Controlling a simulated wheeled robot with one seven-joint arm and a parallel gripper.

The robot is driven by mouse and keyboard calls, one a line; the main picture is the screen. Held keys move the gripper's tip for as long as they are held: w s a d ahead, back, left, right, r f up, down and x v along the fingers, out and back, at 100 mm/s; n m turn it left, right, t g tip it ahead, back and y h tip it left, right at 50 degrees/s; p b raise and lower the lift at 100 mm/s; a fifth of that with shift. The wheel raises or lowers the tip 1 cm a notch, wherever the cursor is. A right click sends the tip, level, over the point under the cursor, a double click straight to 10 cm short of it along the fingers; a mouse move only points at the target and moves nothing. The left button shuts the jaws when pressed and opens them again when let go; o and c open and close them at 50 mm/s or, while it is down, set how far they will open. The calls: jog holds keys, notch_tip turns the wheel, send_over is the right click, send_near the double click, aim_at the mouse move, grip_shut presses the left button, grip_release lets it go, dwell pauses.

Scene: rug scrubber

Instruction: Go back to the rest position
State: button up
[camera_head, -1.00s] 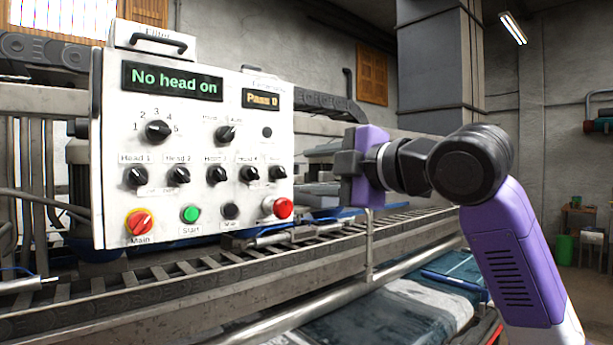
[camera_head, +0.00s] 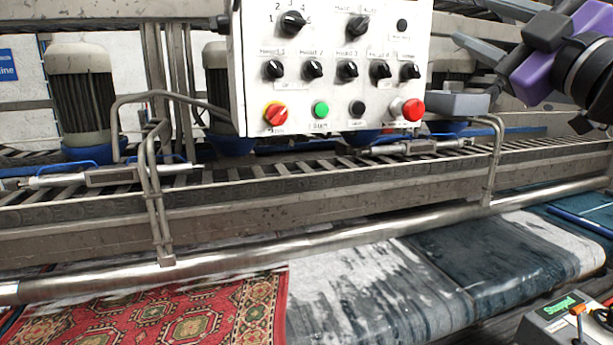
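My gripper (camera_head: 474,20) is at the upper right, a purple body with two dark fingers pointing left. The fingers are spread apart, with nothing seen between them. It is right of the white control panel (camera_head: 240,75) and apart from it. The panel carries several black knobs, a red-and-yellow main switch (camera_head: 276,113), a green start button (camera_head: 321,109) and a red mushroom button (camera_head: 412,109). The panel's top and its displays are out of view.
A roller frame with a long steel rail (camera_head: 330,242) crosses the view. Below lie a red patterned rug (camera_head: 190,312) and a blue, white-smeared rug (camera_head: 450,270). A small control box with a lever (camera_head: 560,322) is at the lower right. Motors (camera_head: 82,100) stand behind.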

jog(key=s+d+f+m+t+h, duration=0.1)
jog(key=s+f+m+h, duration=0.4)
jog(key=f, duration=0.6)
jog(key=s+d+f+m+h, duration=0.15)
jog(key=s+f+m, duration=0.25)
jog(key=f+m, duration=0.55)
jog(key=s+f+m+t+h, duration=0.1)
jog(key=s+f+m+h, duration=0.3)
jog(key=f, duration=1)
jog(key=s+a+f+n+g+y, duration=0.1)
jog(key=s+a+f+g, duration=0.1)
jog(key=s+f, duration=0.5)
jog(key=s+a+f+n+g+y, duration=0.1)
jog(key=s+a+f+g, duration=0.1)
jog(key=s+f, duration=0.6)
jog(key=s+a+f+n+g+y, duration=0.1)
jog(key=s+f, duration=0.7)
jog(key=s, duration=0.8)
jog(key=a+n+g, duration=0.1)
jog(key=a+g, duration=0.1)
jog(key=g, duration=0.1)
jog(key=shift+s+g, duration=0.3)
jog(key=shift+s, duration=0.1)
jog(key=shift+o, duration=0.5)
jog(key=shift+y, duration=0.25)
